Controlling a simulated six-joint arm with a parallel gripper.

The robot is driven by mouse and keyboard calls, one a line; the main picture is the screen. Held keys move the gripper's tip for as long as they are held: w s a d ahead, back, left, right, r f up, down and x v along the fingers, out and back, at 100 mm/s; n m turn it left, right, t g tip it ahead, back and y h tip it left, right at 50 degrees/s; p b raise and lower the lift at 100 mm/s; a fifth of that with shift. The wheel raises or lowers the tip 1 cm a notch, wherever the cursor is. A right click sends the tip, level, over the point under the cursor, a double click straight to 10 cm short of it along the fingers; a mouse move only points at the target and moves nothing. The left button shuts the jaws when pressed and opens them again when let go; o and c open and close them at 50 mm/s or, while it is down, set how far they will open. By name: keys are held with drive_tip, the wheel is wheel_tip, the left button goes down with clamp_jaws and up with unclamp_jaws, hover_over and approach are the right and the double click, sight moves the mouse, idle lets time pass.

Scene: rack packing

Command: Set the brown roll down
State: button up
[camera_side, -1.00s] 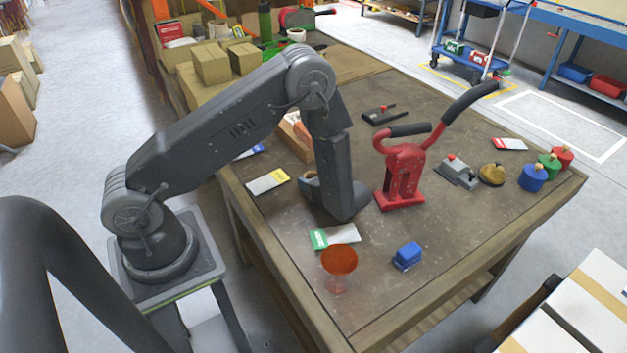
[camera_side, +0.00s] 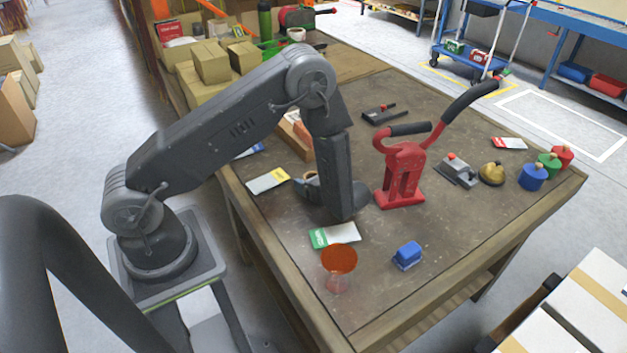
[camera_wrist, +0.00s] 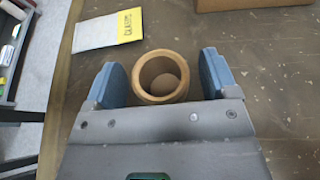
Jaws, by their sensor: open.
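The brown roll (camera_wrist: 161,77) stands on the table in the wrist view, with its round hollow end facing the camera. My gripper (camera_wrist: 164,78) is open around it, with one blue-grey finger on each side. A gap shows between the roll and each finger. In the side view, my gripper (camera_side: 318,190) is low over the table near its left edge, and the roll is mostly hidden by my wrist.
A card with a yellow band (camera_side: 267,181) and a green-white card (camera_side: 333,236) lie nearby. A red hand tool (camera_side: 402,172) stands right of my wrist. An orange-topped cup (camera_side: 339,260) and a blue block (camera_side: 407,255) are at the front. A cardboard box (camera_side: 296,138) is behind.

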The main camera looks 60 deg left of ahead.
drive_tip(key=v, duration=1.2)
